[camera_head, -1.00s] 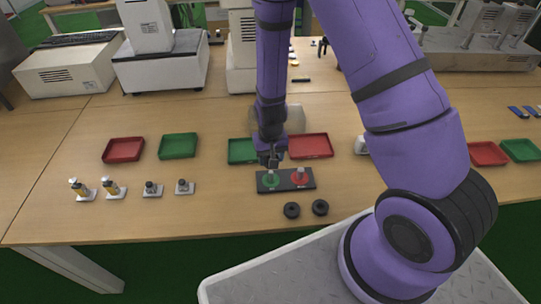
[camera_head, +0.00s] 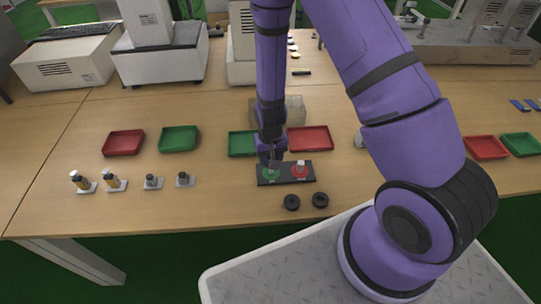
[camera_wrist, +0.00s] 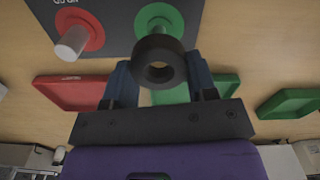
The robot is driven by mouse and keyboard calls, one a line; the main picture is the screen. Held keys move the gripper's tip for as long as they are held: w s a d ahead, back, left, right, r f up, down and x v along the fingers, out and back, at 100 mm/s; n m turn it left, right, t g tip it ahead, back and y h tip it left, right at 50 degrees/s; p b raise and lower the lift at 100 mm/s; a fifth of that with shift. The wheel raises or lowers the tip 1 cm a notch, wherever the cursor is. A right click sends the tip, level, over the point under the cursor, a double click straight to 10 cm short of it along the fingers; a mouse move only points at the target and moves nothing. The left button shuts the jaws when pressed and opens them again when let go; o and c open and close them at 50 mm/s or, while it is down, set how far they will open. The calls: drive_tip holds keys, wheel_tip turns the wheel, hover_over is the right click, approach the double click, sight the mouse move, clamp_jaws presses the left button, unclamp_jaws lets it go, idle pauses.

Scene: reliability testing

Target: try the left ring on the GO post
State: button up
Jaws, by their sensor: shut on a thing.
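My gripper (camera_wrist: 160,82) is shut on a black ring (camera_wrist: 143,75), held between its two fingers in the wrist view. The green-based post (camera_wrist: 171,18) stands just beyond the ring; the ring partly overlaps its grey pin in the picture. The ring looks offset from the pin and not around it. The red-based post (camera_wrist: 75,42) is bare, on the same dark plate (camera_wrist: 115,25). In the head view my gripper (camera_head: 271,163) is over the green end (camera_head: 271,174) of that plate, and the held ring is hard to make out.
Two more black rings (camera_head: 291,202) (camera_head: 320,200) lie in front of the plate. A green tray (camera_head: 241,144) and a red tray (camera_head: 310,139) lie behind it, close to my gripper. Several small parts on white bases (camera_head: 184,180) stand to the left. Bare table lies between.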

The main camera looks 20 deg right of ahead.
drive_tip(key=shift+f, duration=2.25)
idle(0.5)
drive_tip(key=shift+r, duration=3.35)
drive_tip(key=shift+d, duration=0.15)
